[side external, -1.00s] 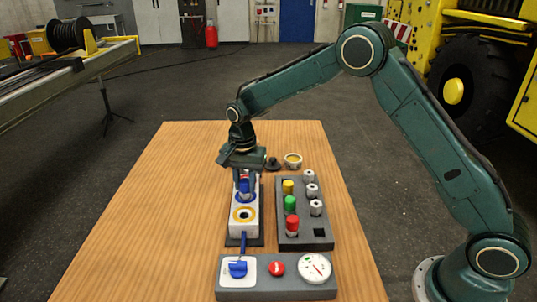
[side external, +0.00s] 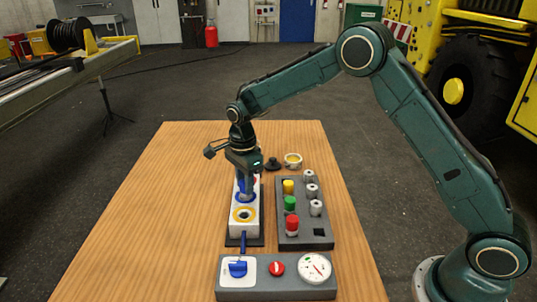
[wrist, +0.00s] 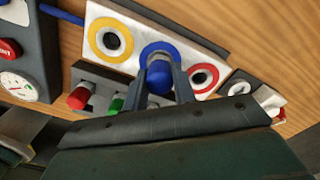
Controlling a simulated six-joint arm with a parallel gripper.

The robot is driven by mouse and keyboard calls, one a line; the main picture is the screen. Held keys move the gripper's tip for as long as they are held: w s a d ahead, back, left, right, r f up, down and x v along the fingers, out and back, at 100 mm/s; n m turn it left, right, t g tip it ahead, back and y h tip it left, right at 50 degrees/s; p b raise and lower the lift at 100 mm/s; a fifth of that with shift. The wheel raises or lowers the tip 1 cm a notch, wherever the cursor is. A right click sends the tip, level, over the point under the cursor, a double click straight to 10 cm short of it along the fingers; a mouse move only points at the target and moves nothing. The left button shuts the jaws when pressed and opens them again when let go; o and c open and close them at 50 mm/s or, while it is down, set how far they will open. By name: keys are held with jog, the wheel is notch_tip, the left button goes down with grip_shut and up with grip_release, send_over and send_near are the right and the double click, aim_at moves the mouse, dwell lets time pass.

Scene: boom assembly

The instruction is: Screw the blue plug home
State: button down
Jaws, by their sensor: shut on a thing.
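The white block (wrist: 133,62) has three ringed ports in a row: a yellow ring (wrist: 110,40), a blue ring (wrist: 160,50) in the middle and a red ring (wrist: 204,78). The blue plug (wrist: 159,78) stands at the blue-ringed port. My gripper (wrist: 163,70) is shut on the blue plug, one finger on each side. In the side external view my gripper (side external: 246,188) points straight down over the middle of the white block (side external: 244,228). The plug's lower end and thread are hidden, so how deep it sits cannot be seen.
Right of the block, a dark rack (side external: 288,236) holds yellow, green and red plugs and several grey-white capped pieces. The table's left side is clear.

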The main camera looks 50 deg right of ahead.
jog(key=shift+m, duration=2.3)
jog(key=c, duration=1.2)
grip_release()
jog(key=n, duration=1.2)
